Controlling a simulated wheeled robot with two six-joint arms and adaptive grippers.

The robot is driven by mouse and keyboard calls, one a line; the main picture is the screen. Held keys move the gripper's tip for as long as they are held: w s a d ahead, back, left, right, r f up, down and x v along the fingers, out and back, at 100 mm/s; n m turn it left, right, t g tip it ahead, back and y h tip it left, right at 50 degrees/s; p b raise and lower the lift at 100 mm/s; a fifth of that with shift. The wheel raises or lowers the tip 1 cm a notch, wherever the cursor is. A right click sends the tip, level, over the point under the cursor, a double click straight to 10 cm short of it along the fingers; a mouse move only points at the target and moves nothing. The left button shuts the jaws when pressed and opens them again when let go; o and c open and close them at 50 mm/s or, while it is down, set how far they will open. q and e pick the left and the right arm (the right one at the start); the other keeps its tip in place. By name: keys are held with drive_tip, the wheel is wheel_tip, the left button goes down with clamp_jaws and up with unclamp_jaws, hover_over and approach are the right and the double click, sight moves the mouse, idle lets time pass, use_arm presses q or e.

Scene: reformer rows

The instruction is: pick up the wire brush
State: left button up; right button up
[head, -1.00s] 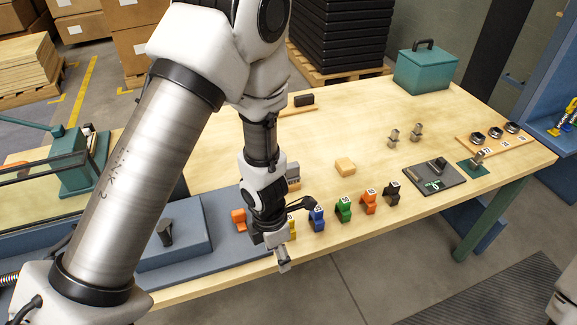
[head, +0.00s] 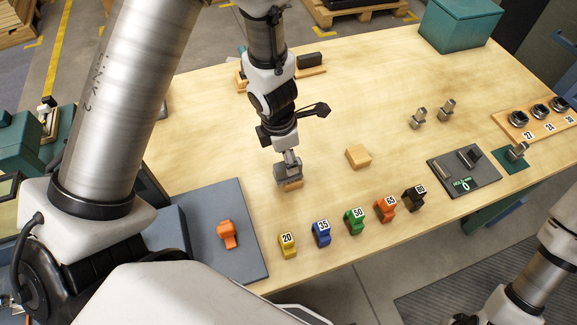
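The likely wire brush (head: 291,184) is a small block with a grey upper part and a light wooden base, left of the table's middle. My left gripper (head: 287,163) points down at it from above, with the fingertips at its top. The fingers and the grey upper part blend together, so I cannot tell whether they close on it. I see no clear gap between block and table. Part of my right arm shows at the lower right; its gripper is outside the picture.
Numbered blocks in yellow (head: 287,248), blue, green, orange and black line the front edge. A plain wooden block (head: 358,156) lies to the right. A blue-grey mat (head: 248,262) holds an orange piece (head: 227,234). A dark block (head: 310,60) stands at the back.

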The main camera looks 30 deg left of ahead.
use_arm(q)
drive_tip(key=f+b, duration=0.2)
drive_tip(key=f, duration=0.3)
drive_tip(key=shift+w+a+b, duration=0.1)
drive_tip(key=shift+w+b, duration=0.2)
drive_tip(key=shift+b, duration=0.1)
drive_tip(key=shift+w+a+f, duration=0.1)
drive_tip(key=shift+w+f, duration=0.15)
drive_tip(key=shift+w+r, duration=0.1)
drive_tip(key=shift+r, duration=0.1)
drive_tip(key=shift+s+d+r, duration=0.15)
drive_tip(key=shift+s+d, duration=0.05)
drive_tip(key=shift+s, duration=0.15)
drive_tip(key=c, duration=0.5)
drive_tip(key=shift+s, duration=0.1)
drive_tip(key=c, duration=0.6)
clamp_jaws()
drive_tip(key=shift+r, duration=0.1)
